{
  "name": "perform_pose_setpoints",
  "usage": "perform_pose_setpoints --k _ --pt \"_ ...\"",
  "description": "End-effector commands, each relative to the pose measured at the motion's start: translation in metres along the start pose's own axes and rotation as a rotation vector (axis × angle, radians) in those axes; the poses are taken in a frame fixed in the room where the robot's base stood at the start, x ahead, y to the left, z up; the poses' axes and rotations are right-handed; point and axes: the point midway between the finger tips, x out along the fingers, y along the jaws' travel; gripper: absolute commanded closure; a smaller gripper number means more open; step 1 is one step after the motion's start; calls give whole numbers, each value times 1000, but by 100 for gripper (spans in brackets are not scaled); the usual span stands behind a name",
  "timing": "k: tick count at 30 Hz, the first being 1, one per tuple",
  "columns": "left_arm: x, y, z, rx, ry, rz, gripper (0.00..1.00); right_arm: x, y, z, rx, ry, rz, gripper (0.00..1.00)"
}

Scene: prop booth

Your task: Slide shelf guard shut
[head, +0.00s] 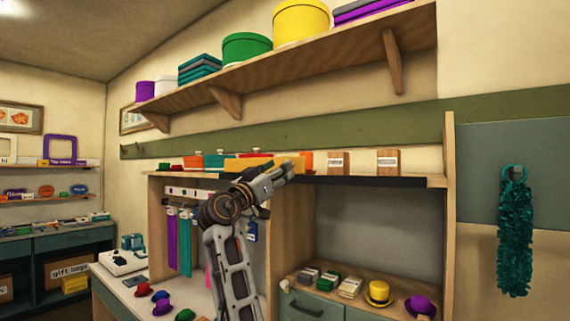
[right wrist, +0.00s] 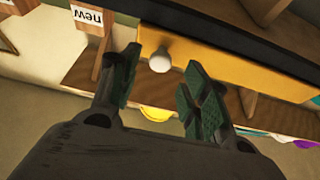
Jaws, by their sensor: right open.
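The shelf guard appears to be the yellow panel (head: 243,163) along the front of the cubby's top shelf, partly hidden by my right gripper (head: 293,168). In the right wrist view the yellow panel (right wrist: 215,60) runs diagonally and carries a round white knob (right wrist: 160,61). There my right gripper (right wrist: 157,85) is open, and the knob shows between its two fingers. I cannot tell whether the fingers reach around the knob; no contact is visible. A dark rail (head: 365,181) runs along the shelf's front edge to the right of the panel. My left gripper is not in view.
A high wall shelf (head: 330,55) with hat boxes hangs above. Hats and a yellow hat (head: 379,293) lie on the lower counter. A teal boa (head: 516,230) hangs at right.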

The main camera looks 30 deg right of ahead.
Motion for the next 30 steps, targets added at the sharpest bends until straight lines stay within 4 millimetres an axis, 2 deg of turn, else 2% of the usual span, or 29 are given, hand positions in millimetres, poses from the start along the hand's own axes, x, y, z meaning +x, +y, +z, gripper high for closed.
perform_pose_setpoints --k 3,9,15,22,23,30 --pt "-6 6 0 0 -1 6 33 16 0 -1 -2 0 0 54" --pt "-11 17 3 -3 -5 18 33 34 0 -1 -1 1 -1 54" --pt "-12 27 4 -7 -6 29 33 40 0 0 -1 0 -1 54" --pt "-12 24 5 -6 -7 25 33 40 0 0 -1 0 -1 54" --pt "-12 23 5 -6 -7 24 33 40 0 0 -1 0 -1 55" --pt "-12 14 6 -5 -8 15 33 40 0 0 -1 0 -1 86"
